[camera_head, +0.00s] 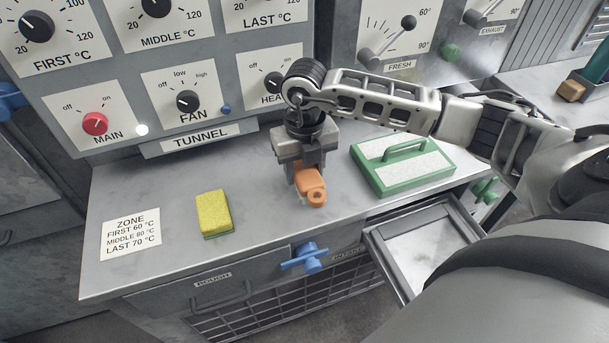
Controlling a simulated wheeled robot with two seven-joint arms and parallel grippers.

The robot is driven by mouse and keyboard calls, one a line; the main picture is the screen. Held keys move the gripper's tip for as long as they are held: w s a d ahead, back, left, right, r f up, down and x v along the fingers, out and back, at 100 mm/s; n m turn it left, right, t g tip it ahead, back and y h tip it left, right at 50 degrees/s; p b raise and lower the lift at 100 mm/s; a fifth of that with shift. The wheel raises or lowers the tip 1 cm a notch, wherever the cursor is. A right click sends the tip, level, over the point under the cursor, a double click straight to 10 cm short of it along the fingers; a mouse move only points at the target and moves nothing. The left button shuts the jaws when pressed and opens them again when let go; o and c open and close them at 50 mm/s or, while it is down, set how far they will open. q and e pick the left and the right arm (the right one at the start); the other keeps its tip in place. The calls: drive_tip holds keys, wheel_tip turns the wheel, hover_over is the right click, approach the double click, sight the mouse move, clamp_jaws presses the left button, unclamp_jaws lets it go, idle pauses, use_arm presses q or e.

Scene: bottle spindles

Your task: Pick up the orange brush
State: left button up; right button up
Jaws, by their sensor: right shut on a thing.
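The orange brush (314,191) is on or just above the grey counter, near the middle of its front part. Its end with a hole points toward the front edge. My right gripper (308,172) comes down over it from above and is shut on its rear part, which the fingers partly hide. I cannot tell whether the brush still touches the counter. My left gripper is not in view.
A yellow sponge (213,212) with a green underside lies left of the brush. A green-framed pad with a handle (402,165) lies to the right. A label sheet (131,233) is at the left. Blue valve (304,256) and open tray (416,262) stick out in front.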

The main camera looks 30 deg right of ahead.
drive_tip(key=s+r, duration=0.1)
drive_tip(key=r, duration=0.1)
drive_tip(key=s+a+r, duration=0.1)
drive_tip(key=r, duration=0.1)
drive_tip(key=s+a+r, duration=0.1)
drive_tip(key=s+r, duration=0.1)
drive_tip(key=shift+s+b, duration=0.1)
drive_tip(key=shift+b, duration=0.2)
drive_tip(key=s+a+r+b, duration=0.1)
drive_tip(key=s+a+r, duration=0.2)
drive_tip(key=s, duration=0.5)
drive_tip(key=shift+s+a+r, duration=0.3)
drive_tip(key=shift+a+r, duration=0.1)
drive_tip(key=shift+r, duration=0.3)
